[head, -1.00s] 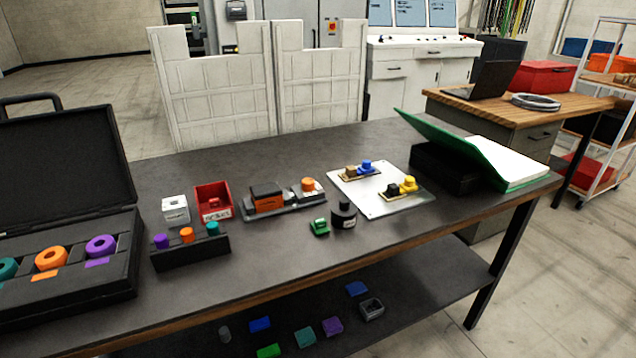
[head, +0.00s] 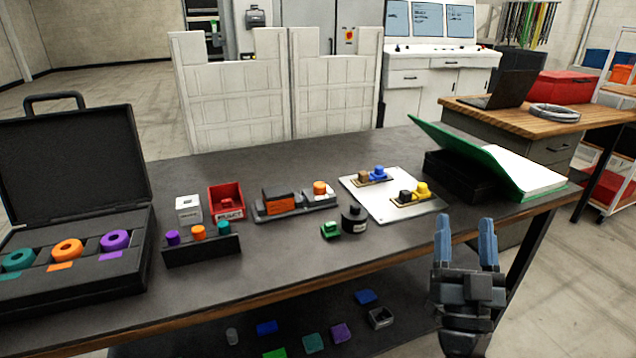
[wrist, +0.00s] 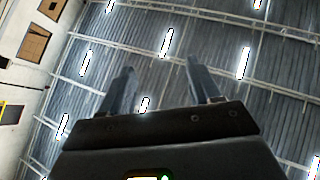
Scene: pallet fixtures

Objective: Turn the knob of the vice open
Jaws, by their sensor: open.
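The vice (head: 283,206) is a low grey fixture near the middle of the table, with an orange block at its left. Its orange knob (head: 320,187) stands on the right end. My gripper (head: 466,235) is in front of the table's right part, far to the right of the vice and apart from it. Its two blue fingers point up and stand apart, with nothing between them. In the wrist view, my gripper (wrist: 160,85) also shows open and empty against the ceiling.
A white plate (head: 385,205) with small knobs, a black cylinder (head: 354,220) and a green block (head: 331,230) lie near the vice. A red bin (head: 226,202) and a peg rack (head: 201,250) stand left. An open black case (head: 75,160) fills the left end; a green-covered binder (head: 490,165) lies right.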

